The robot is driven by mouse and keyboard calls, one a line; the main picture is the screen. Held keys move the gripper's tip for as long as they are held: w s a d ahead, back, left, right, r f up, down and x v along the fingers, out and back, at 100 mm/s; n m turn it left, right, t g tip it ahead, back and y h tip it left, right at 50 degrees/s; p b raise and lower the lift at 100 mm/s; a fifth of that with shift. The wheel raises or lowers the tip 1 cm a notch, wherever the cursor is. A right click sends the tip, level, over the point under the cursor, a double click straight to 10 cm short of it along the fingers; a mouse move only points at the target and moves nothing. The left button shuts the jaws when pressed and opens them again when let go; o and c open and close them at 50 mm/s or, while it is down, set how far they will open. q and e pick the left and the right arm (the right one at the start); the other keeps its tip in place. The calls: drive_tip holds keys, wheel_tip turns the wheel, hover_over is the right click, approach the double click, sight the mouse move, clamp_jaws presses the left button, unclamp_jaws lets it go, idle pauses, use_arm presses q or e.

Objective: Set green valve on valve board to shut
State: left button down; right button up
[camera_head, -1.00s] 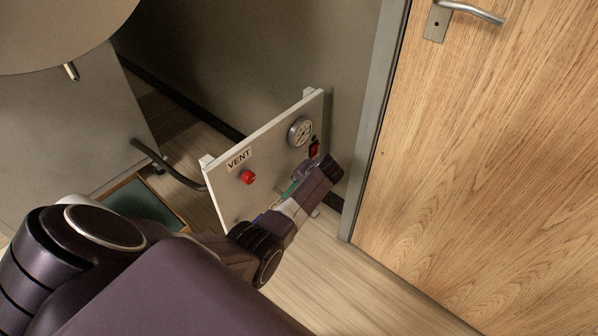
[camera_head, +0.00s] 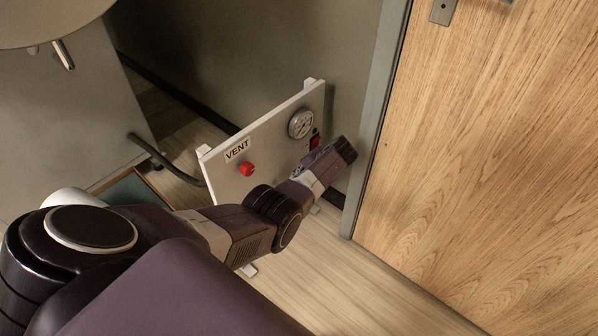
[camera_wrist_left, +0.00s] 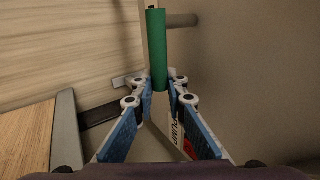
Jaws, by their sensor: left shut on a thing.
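The green valve handle (camera_wrist_left: 157,50) shows in the left wrist view as a green bar, upright in that picture. My left gripper (camera_wrist_left: 158,86) is shut on it, with the fingertips at either side of its lower end. In the head view my left wrist covers the handle and the fingers. The white valve board (camera_head: 214,178) stands low by the wall, and my left arm hides its lower right part. My right gripper is in neither view.
The board also bears a VENT label (camera_head: 237,151), a red knob (camera_head: 247,169), a round gauge (camera_head: 300,123) and a red switch (camera_head: 314,141). A wooden door (camera_head: 480,150) stands close on the right. A grey cabinet (camera_head: 60,130) is at left.

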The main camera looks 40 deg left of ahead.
use_arm(q)
drive_tip(key=shift+w, duration=0.1)
drive_tip(key=c, duration=1.9)
unclamp_jaws()
drive_tip(key=shift+c, duration=0.2)
drive_tip(key=shift+d+r, duration=0.1)
drive_tip(key=v, duration=1.1)
drive_tip(key=shift+d+r, duration=0.25)
drive_tip(key=shift+r, duration=0.1)
